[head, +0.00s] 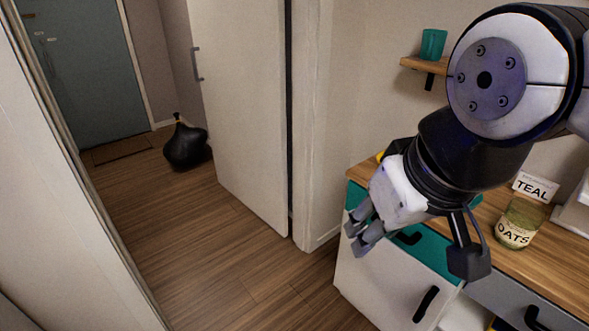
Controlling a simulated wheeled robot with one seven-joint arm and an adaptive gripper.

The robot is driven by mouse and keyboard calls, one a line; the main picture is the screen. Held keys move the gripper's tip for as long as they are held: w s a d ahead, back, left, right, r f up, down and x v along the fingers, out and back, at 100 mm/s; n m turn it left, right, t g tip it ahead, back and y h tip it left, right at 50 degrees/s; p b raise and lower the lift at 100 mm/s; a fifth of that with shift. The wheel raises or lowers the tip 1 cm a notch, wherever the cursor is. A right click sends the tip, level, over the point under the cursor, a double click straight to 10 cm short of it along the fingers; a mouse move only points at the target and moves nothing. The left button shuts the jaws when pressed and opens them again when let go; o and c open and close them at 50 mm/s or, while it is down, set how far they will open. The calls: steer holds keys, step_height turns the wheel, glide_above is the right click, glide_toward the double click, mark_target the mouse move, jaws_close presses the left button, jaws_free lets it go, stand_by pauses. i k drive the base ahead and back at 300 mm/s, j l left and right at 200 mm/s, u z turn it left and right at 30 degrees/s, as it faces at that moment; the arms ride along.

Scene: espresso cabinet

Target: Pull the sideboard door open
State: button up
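The sideboard (384,170) stands at the lower right, with a wooden top and a teal drawer front. Below is a white door (375,285) with a black bar handle (427,303) near its right edge. A pale gap shows to the right of that edge; I cannot tell if the door stands ajar. My gripper (356,238) hangs in front of the sideboard's left corner, above and left of the door handle and apart from it. Its grey fingers are separated with nothing visible between them. My wrist hides part of the teal drawer (437,257) and its handle.
A jar labelled OATS (520,222) and a TEAL card (535,187) stand on the top. A grey drawer (500,298) is at right. Wooden floor left is clear.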

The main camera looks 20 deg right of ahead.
mark_target(393, 288)
steer(key=k+j+z, duration=0.25)
steer(key=j+z, duration=0.1)
steer(key=z, duration=0.15)
steer(key=k+l+z, duration=0.1)
steer(key=z, duration=0.15)
steer(key=k+l+z, duration=0.1)
steer(key=z, duration=0.2)
steer(key=k, duration=0.1)
